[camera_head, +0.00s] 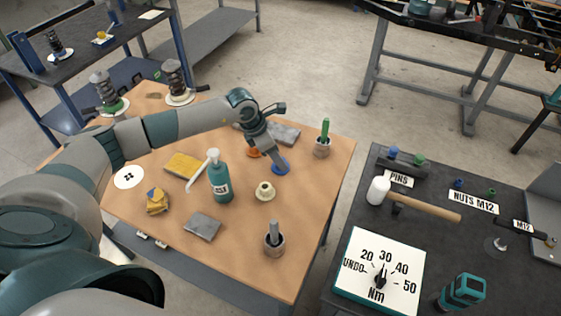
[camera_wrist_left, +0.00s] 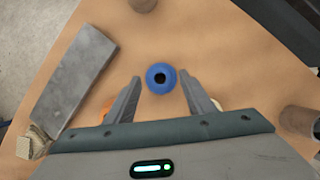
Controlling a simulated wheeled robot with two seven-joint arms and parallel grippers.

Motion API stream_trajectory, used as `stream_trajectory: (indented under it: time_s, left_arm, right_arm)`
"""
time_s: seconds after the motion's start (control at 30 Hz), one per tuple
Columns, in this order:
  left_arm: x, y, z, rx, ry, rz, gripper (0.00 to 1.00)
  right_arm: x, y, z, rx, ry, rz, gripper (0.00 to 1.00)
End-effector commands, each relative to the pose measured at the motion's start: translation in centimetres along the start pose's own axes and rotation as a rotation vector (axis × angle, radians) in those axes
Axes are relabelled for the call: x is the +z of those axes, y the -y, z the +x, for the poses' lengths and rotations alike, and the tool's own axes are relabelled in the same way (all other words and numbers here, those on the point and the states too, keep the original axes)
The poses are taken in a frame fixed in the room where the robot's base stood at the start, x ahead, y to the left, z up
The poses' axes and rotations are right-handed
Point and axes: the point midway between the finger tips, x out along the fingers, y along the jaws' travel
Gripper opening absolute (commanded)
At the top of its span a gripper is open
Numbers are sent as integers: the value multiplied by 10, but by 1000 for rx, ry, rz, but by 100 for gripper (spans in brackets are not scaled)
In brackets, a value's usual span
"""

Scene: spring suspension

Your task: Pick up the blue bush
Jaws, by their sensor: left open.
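The blue bush (camera_head: 280,168) is a small round ring lying on the wooden table top (camera_head: 330,190), right of the teal bottle. In the left wrist view the blue bush (camera_wrist_left: 161,89) shows from above with a dark hole in its middle. My left gripper (camera_head: 275,160) reaches down over it from above. In the wrist view its two fingers (camera_wrist_left: 159,86) are apart, with the bush between and slightly beyond their tips. No finger visibly touches the bush. My right gripper is not in view.
An orange bush (camera_head: 253,153) and a cream bush (camera_head: 265,191) lie close by. A grey block (camera_head: 284,134) and a cup with a green pin (camera_head: 322,147) stand behind. A teal bottle (camera_head: 220,180) stands to the left. The table's right edge is near.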

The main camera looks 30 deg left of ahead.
Motion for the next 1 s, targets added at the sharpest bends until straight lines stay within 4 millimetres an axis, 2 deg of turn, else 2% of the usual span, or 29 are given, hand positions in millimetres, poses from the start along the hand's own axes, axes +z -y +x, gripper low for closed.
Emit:
stream_trajectory:
  time_s: [0.2, 0.6, 0.63, 0.67, 0.8, 1.0]
  left_arm:
    - [0, 0, 13, 1, 0, 1, 49]
    - [0, 0, 13, 0, 0, 1, 49]
    - [0, 0, 13, 0, 0, 1, 47]
    - [0, 0, 13, 0, 0, 1, 40]
    - [0, 0, 13, 0, 0, 1, 6]
    - [0, 0, 13, 0, 0, 1, 5]
  right_arm:
    - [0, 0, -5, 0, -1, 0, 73]
    - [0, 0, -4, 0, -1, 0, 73]
    - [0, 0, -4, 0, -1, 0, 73]
    - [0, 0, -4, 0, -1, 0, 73]
    - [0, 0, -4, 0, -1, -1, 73]
    - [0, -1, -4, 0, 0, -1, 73]
